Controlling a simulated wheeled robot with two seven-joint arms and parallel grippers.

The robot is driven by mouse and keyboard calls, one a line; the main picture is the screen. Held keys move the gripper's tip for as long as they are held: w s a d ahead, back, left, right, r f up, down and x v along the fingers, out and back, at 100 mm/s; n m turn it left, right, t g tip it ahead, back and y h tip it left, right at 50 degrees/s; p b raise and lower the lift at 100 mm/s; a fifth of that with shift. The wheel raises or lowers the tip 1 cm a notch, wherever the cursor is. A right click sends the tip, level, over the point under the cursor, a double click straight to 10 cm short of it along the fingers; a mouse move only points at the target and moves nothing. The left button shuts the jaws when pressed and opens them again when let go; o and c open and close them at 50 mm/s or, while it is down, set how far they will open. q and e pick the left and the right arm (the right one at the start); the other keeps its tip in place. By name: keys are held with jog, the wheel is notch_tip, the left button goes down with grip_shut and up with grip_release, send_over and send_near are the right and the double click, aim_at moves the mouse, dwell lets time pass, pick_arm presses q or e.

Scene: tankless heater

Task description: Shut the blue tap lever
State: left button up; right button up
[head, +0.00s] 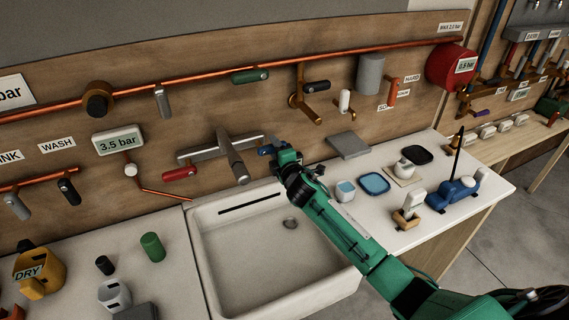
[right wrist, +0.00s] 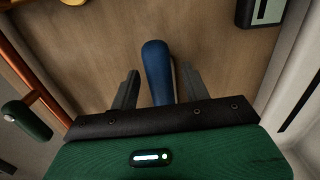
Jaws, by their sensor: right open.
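The blue tap lever (head: 265,150) sticks out at the right end of the grey mixer tap (head: 205,152) above the sink. In the right wrist view the blue lever (right wrist: 157,70) stands between the two dark fingers of my right gripper (right wrist: 158,88). The fingers are open, with a gap visible on either side of the lever. In the head view my right gripper (head: 278,151) is right at the lever and hides part of it. My left gripper is not in view.
A red lever (head: 180,174) sits at the tap's left end. The spout (head: 234,160) reaches out over the white sink (head: 270,255), left of my gripper. Copper pipes (head: 200,77) with several other levers run along the wooden wall. Small objects stand on the counter to the right.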

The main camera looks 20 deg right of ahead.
jog(key=s+b, duration=0.2)
jog(key=s, duration=1.1)
jog(key=shift+d+b, duration=0.2)
jog(key=shift+b, duration=0.15)
